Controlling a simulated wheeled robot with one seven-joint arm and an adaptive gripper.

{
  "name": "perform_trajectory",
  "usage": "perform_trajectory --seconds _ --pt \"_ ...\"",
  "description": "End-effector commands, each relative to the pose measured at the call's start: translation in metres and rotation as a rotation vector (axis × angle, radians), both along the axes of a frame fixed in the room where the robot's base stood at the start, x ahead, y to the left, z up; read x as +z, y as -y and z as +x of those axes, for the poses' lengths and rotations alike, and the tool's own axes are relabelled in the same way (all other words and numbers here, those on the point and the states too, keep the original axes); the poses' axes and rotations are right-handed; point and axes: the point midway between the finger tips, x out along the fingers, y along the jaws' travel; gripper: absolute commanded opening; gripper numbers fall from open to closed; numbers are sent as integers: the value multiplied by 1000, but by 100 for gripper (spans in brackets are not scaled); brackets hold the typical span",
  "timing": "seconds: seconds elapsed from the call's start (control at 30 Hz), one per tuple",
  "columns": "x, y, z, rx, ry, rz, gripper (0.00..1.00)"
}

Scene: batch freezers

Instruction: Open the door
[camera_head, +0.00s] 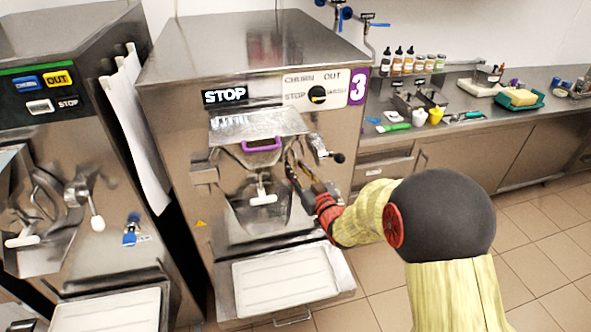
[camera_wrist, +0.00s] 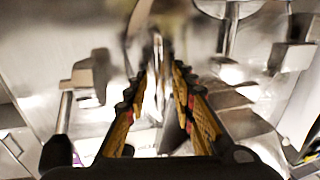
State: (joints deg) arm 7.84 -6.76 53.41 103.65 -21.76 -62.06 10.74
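The batch freezer marked 3 has a metal front door (camera_head: 235,185) that looks closed. On it are a purple-rimmed hopper (camera_head: 262,146) and a white T-shaped handle (camera_head: 263,195). A lever with a black knob (camera_head: 338,158) sits at the door's right side; a dark-ended lever also shows at left in the wrist view (camera_wrist: 58,148). My gripper (camera_head: 294,168) is at the right part of the door, below and left of the knob. In the wrist view, my fingers (camera_wrist: 160,85) are apart, with blurred shiny metal beyond and between them. I cannot tell whether they touch it.
A white tray (camera_head: 285,277) sits on a shelf below the door. Another freezer (camera_head: 70,150) stands at left. A counter (camera_head: 480,130) with bottles and tools is at right. The tiled floor (camera_head: 545,245) at right is clear.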

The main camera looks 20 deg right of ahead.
Motion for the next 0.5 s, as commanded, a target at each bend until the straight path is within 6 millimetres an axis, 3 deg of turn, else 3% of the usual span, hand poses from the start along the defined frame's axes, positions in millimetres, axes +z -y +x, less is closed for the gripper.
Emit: perform_trajectory --seconds 0.37,0.5 --pt "1 -2 9 -1 1 0 25" --pt "1 -2 9 -1 1 0 19"
